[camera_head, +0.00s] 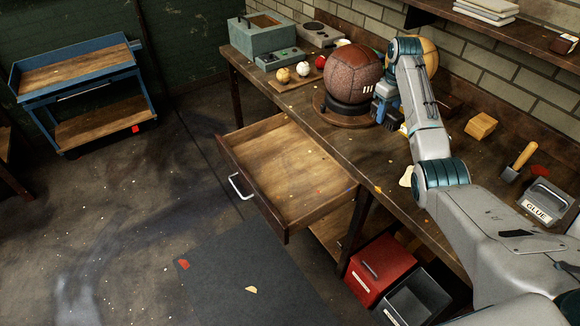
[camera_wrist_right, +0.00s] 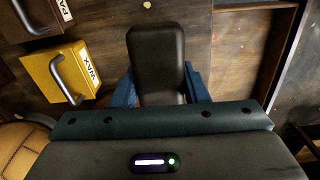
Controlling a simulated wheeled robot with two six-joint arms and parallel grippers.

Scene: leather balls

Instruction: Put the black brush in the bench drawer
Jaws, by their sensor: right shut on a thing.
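The black brush (camera_wrist_right: 156,55) shows in the right wrist view as a dark rounded block between the blue fingers of my right gripper (camera_wrist_right: 160,88). The gripper is shut on it. In the head view my right gripper (camera_head: 384,108) is above the bench, just right of the brown leather ball; I cannot make out the brush clearly there. The bench drawer (camera_head: 238,178) is pulled open at the bench's front, left of and below the gripper. Its wooden floor shows a few small scraps and no large object. My left gripper is not in view.
The brown ball (camera_head: 352,73) sits on a round stand close to my right gripper. A tan ball (camera_head: 428,54) is behind my arm. A yellow WAX box (camera_wrist_right: 65,75) shows in the wrist view. A GLUE box (camera_head: 545,203) stands at right. Space above the drawer is clear.

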